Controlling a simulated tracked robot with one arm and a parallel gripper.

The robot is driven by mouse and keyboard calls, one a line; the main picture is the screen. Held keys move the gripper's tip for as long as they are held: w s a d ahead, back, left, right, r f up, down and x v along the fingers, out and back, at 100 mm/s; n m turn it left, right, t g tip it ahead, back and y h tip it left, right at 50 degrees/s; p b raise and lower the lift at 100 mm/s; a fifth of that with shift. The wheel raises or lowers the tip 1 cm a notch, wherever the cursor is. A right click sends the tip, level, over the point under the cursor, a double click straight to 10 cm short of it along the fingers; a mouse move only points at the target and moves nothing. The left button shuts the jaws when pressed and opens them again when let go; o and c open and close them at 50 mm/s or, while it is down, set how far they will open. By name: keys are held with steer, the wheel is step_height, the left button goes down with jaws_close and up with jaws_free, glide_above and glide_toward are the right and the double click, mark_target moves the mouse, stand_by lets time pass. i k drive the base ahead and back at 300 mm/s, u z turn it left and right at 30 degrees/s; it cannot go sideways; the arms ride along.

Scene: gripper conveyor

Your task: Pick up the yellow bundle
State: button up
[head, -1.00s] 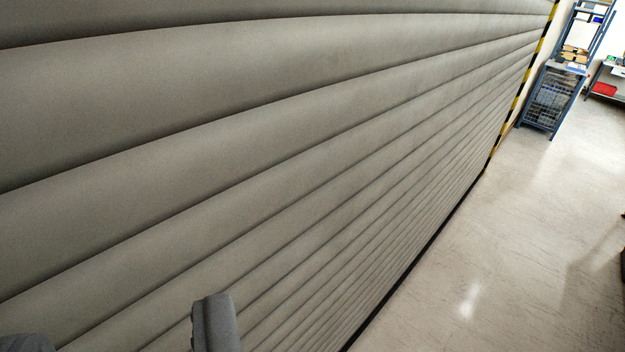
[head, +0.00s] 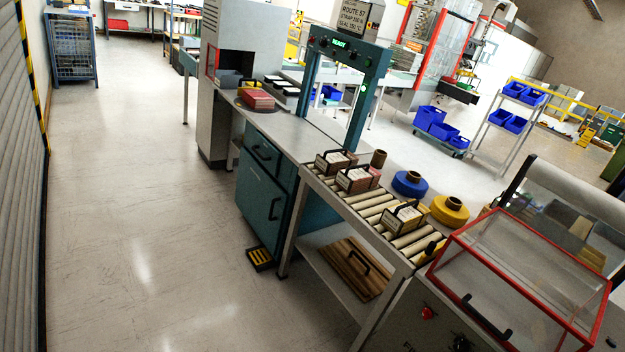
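Three bundles with dark handles and pale printed labels stand in a row on the roller conveyor (head: 378,208). The nearest bundle (head: 402,219) looks pale yellow or cream and stands toward the front end of the rollers; it is likely the yellow bundle. The middle bundle (head: 357,179) shows reddish sides. The far bundle (head: 333,164) looks brownish and stands closest to the teal arch. My gripper is out of view, so its fingers and anything in them are hidden.
A yellow roll (head: 450,211) and a blue roll (head: 410,184) stand beside the conveyor. A red-framed clear cover (head: 520,285) stands at its near end. The teal strapping arch (head: 345,75) rises at the far end. Open floor (head: 150,220) lies left, beside a grey shutter (head: 18,200).

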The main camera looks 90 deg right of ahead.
mark_target(400, 217)
steer(key=z, duration=0.6)
steer(key=i, duration=1.45)
steer(key=z, duration=3.2)
steer(key=i, duration=1.65)
steer(key=u, duration=0.1)
